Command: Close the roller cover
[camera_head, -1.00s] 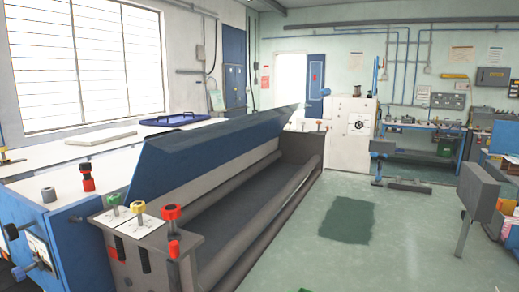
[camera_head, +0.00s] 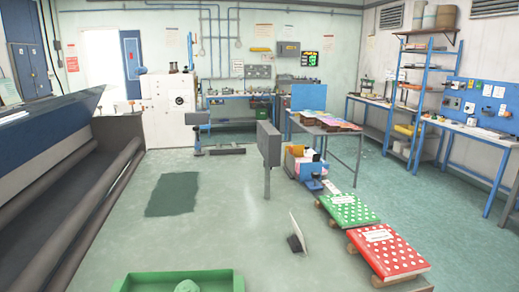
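The roller cover (camera_head: 48,117) is a long dark blue panel at the left edge of the head view. It is tilted up and stands open above the rollers. The long grey rollers (camera_head: 75,190) lie exposed below it, running from the front left toward the back. The near end of the machine is cut off by the left edge of the picture. Neither of my grippers is in view.
A green tray (camera_head: 180,282) is at the bottom edge. A grey box on a post (camera_head: 268,145) stands mid-floor. Green (camera_head: 348,209) and red (camera_head: 388,250) dotted packages lie at the right. The floor between machine and post is clear.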

